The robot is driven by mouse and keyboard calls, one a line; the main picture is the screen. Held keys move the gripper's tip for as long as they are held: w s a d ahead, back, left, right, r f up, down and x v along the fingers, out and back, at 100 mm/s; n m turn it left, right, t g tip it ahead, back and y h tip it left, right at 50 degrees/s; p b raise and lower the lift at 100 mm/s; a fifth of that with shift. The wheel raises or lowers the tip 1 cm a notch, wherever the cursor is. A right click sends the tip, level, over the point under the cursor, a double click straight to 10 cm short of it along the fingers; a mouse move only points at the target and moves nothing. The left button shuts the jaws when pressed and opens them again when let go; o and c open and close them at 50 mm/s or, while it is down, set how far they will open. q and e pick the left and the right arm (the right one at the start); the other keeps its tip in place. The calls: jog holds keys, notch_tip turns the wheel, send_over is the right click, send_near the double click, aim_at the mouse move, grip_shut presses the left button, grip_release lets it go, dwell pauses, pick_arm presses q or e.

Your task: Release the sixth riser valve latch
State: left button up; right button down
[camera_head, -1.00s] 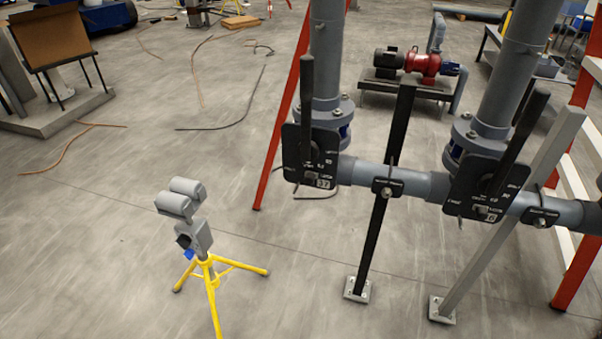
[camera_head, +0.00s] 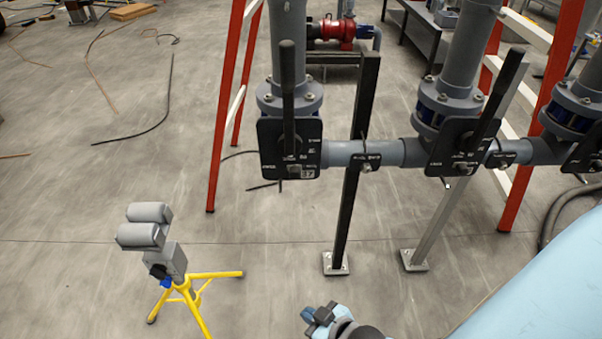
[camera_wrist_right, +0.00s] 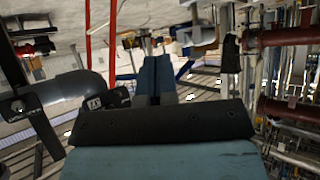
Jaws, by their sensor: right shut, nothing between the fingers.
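Three grey risers with valves stand along a horizontal pipe in the head view. The left valve's black latch plate (camera_head: 290,158) has an upright black lever (camera_head: 288,90). The middle valve's plate (camera_head: 462,160) has a lever (camera_head: 500,95) leaning right. A third valve plate (camera_head: 588,150) is cut off at the right edge. I cannot tell which valve is the sixth. My right gripper (camera_head: 322,317) is at the bottom, apart from the valves, shut and empty. Its blue fingers (camera_wrist_right: 155,80) show together in the right wrist view. My left gripper is out of view.
A yellow tripod (camera_head: 190,290) with grey rollers (camera_head: 145,224) stands at lower left. A black post (camera_head: 352,190) and a grey post (camera_head: 445,215) support the pipe. Red ladder-like frames (camera_head: 228,120) stand behind. The floor between tripod and posts is clear.

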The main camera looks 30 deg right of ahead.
jog(key=w+d+r+m+t+b, duration=0.1)
jog(key=w+d+r+m+t, duration=0.1)
jog(key=w+d+r+m, duration=0.5)
jog(key=w+d+r+m+t+b, duration=0.2)
jog(key=w+d+r+m, duration=0.5)
jog(key=d, duration=0.8)
notch_tip(320, 180, up, 4)
jog(key=shift+r+m+t, duration=0.25)
jog(key=shift+m+t, duration=0.05)
jog(key=shift+m, duration=0.9)
jog(key=shift+w, duration=0.1)
jog(key=p, duration=0.2)
send_near(300, 171)
jog(key=w+d, duration=0.2)
jog(key=w, duration=0.3)
jog(key=shift+w+a+f, duration=0.1)
jog(key=shift+w+a, duration=0.05)
jog(key=shift+a, duration=0.4)
jog(key=shift+w+a+f, duration=0.1)
jog(key=shift+a, duration=0.5)
jog(key=shift+w+a+f, duration=0.2)
jog(key=shift+w+a, duration=0.1)
jog(key=shift+a, duration=0.3)
jog(key=shift+p, duration=0.3)
